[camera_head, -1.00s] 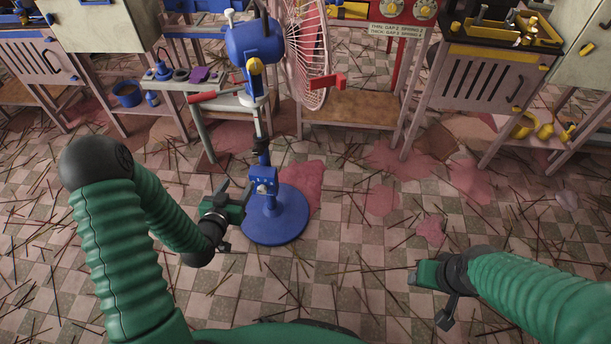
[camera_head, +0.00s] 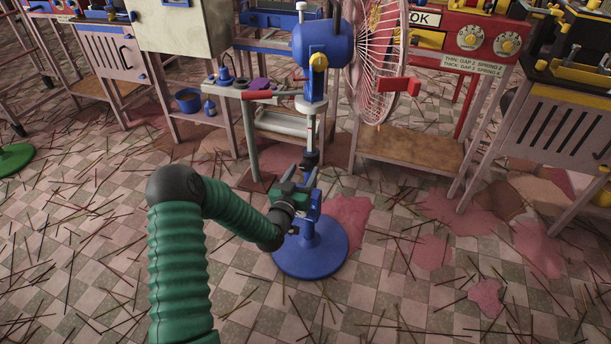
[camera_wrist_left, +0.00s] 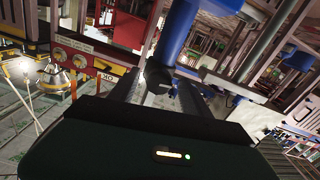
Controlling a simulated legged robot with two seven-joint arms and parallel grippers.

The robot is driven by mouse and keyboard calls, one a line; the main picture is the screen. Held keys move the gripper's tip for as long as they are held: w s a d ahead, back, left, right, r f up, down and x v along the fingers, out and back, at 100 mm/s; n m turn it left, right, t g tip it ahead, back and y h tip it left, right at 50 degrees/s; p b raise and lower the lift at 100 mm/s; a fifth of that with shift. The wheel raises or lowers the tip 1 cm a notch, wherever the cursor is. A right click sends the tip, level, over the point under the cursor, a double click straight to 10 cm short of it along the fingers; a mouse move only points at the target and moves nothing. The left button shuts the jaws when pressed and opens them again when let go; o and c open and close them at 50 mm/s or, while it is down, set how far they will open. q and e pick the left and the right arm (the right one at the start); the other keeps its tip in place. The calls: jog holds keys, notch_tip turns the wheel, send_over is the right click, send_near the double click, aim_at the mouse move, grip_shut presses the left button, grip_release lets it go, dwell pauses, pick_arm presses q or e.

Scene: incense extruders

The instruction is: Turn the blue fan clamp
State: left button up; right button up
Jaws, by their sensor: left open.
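The fan's stand (camera_head: 312,250) has a round blue base and an upright pole. A blue clamp block (camera_head: 314,203) sits low on the pole, partly hidden by my left gripper. My left gripper (camera_head: 297,190) is open, at the left front side of the clamp. In the left wrist view, its jaws (camera_wrist_left: 158,92) point at the blue pole part (camera_wrist_left: 178,35), with a dark piece (camera_wrist_left: 157,76) between or just beyond them. I cannot tell whether they touch it. The blue fan head (camera_head: 322,42) and pink fan cage (camera_head: 378,60) are above. My right gripper is out of view.
A workbench (camera_head: 270,95) with a red lever stands behind the pole. A wooden shelf (camera_head: 410,148) is at the right, with a red control panel (camera_head: 470,45) above. A blue bucket (camera_head: 188,101) is at the left. Sticks litter the tiled floor, which is open in front.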

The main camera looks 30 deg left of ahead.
pick_arm(q)
jog(key=shift+x, duration=1.1)
grip_shut()
